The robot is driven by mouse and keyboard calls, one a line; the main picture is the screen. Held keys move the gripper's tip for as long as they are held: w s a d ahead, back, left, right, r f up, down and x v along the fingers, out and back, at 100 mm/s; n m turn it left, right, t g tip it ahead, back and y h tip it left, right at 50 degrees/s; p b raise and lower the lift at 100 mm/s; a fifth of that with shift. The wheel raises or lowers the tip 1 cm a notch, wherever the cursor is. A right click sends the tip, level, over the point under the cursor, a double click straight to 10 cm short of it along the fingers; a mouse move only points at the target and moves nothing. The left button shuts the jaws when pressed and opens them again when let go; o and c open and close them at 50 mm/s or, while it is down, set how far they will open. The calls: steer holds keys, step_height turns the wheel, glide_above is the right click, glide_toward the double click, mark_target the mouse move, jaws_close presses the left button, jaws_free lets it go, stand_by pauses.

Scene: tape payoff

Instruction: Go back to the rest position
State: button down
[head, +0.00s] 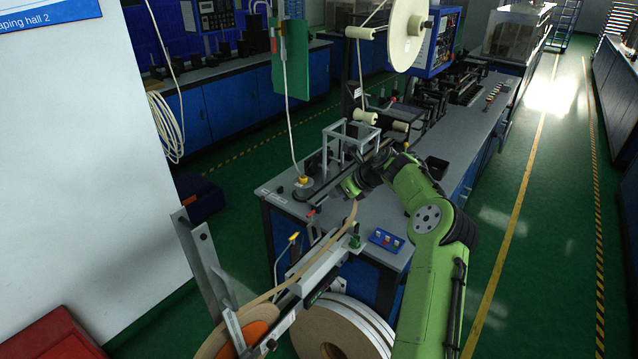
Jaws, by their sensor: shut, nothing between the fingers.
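My gripper (350,187) is at the end of my green arm, over the near part of the grey machine table (420,163). It is small and dark in this view. It is shut with nothing held. The tan tape (325,246) runs from the orange-centred reel (251,336) at the lower left up along the metal rail (318,271) to the table's near edge, close beside and below my gripper. Whether the gripper touches the tape cannot be told. My wrist and forearm hide part of the table behind them.
A small metal frame (346,147) and a blue button box (386,240) stand near my gripper. A large cream reel (407,32) hangs above the table. Large white reels (345,328) stand below the rail. A white wall panel (75,190) is at left. The green aisle (525,235) at right is clear.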

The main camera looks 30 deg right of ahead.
steer(key=shift+s, duration=0.1)
steer(key=s+a+r+n+g+h+b, duration=0.1)
steer(key=s+a+r+n, duration=0.2)
steer(key=a+n, duration=0.35)
steer(key=s+a+r+n+g+h, duration=0.1)
steer(key=s+a+r+n, duration=0.25)
steer(key=a, duration=0.55)
steer(key=s+a+r+n+g+b, duration=0.1)
steer(key=s+a+r+n, duration=0.15)
steer(key=a+n, duration=0.45)
steer(key=s+a+n, duration=0.2)
steer(key=s+n, duration=0.3)
steer(key=s, duration=0.4)
steer(key=s+a+n+b, duration=0.1)
steer(key=s+a+n, duration=0.2)
steer(key=s, duration=0.7)
steer(key=s+a+n+h, duration=0.1)
steer(key=s+a+n, duration=0.2)
steer(key=s+n, duration=0.4)
steer(key=s, duration=0.2)
steer(key=shift+s+f, duration=0.3)
steer(key=shift+s, duration=0.05)
steer(key=shift+d, duration=0.1)
